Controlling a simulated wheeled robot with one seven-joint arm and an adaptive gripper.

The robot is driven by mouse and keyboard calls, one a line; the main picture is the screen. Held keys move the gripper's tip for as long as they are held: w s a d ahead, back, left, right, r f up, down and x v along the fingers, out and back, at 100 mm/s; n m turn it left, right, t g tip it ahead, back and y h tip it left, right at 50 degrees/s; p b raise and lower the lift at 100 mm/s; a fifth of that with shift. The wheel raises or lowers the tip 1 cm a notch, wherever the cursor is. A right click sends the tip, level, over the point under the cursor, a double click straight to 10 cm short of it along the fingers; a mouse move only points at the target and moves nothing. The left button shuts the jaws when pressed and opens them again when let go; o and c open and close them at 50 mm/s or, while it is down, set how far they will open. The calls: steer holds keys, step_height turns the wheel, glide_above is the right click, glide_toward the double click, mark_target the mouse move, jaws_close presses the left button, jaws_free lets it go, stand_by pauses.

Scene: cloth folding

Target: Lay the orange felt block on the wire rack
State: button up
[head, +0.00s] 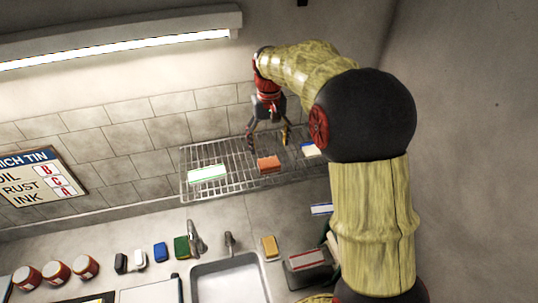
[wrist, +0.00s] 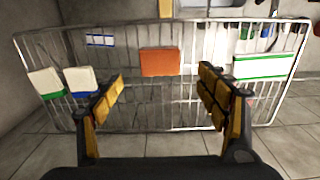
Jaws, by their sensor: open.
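The orange felt block (head: 268,164) lies flat on the wire rack (head: 238,182), near the middle of its length. In the wrist view the orange block (wrist: 160,62) rests across the wires of the rack (wrist: 40,32), beyond my fingertips. My gripper (head: 267,136) is above the rack with its fingers spread and nothing between them. In the wrist view my gripper (wrist: 162,80) shows two yellow-padded fingers wide apart, clear of the block.
A white block with green edges (head: 207,174) lies on the rack's left; a white and blue one (head: 312,150) lies on its right. Below are a sink (head: 230,280), a tap (head: 195,240), several coloured blocks and red jars (head: 57,272). The tiled wall stands behind.

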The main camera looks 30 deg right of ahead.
steer(key=s+a+r+t, duration=0.2)
steer(key=s+a+r, duration=0.5)
steer(key=s+r, duration=0.4)
steer(key=s+a+f+n+t, duration=0.1)
steer(key=s+a+f, duration=0.1)
steer(key=s, duration=0.7)
steer(key=s+a+f+n+t, duration=0.1)
steer(key=s+a+f+t, duration=0.1)
steer(key=s, duration=0.7)
steer(key=shift+a+t, duration=0.3)
steer(key=shift+a, duration=0.1)
step_height(320, 180, down, 24)
steer(key=b, duration=2.4)
steer(key=shift+r, duration=0.15)
